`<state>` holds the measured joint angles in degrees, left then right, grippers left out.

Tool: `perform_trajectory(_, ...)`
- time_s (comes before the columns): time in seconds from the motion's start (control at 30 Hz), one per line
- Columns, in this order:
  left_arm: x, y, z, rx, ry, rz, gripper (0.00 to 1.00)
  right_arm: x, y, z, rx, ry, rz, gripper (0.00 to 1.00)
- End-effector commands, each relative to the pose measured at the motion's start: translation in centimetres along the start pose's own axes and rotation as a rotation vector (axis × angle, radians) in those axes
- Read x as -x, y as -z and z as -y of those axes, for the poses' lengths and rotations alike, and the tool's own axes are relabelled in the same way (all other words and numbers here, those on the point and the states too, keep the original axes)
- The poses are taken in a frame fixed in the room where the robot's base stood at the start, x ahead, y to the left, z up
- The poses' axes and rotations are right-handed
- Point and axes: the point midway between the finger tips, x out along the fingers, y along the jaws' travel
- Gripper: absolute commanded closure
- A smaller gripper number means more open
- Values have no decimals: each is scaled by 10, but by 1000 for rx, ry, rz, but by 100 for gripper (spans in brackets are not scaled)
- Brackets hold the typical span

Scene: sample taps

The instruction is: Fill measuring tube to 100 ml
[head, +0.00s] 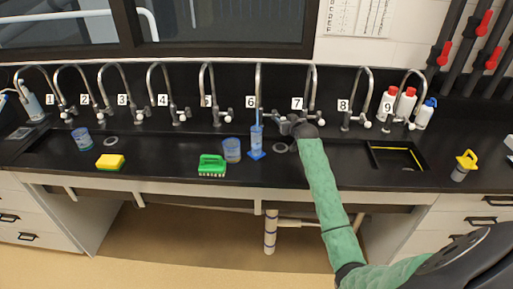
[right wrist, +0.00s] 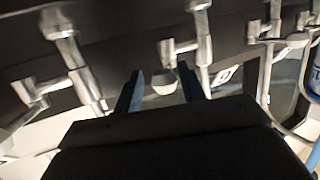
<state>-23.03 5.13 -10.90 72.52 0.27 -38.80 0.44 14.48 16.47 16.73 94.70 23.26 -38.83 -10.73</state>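A blue measuring tube (head: 257,142) stands upright on its base on the black counter, below the spout of tap 6 (head: 258,85). Its water level is too small to read. My right gripper (head: 288,122) is at the tap fittings between the labels 6 and 7, just right of the tube's top. In the right wrist view its two dark fingers (right wrist: 160,92) are apart, with a tap knob (right wrist: 164,83) showing between them. I cannot tell whether they touch it. My left gripper is not in view.
A blue cup (head: 232,150) and green brush (head: 212,166) are left of the tube. A yellow sponge (head: 110,162) and another cup (head: 82,139) lie farther left. Bottles (head: 405,103) stand by tap 9. A yellow-topped container (head: 464,165) is at right.

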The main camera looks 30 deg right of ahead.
Motion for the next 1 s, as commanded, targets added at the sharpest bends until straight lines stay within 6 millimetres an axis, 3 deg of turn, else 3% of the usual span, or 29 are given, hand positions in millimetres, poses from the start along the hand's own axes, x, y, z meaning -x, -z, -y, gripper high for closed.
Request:
perform_trajectory(0.43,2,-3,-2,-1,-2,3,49,0,0,2,0,0,0,60)
perform_trajectory(0.83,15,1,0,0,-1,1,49,0,2,30,0,1,1,60)
perform_trajectory(1.0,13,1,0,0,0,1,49,0,0,30,0,0,0,60)
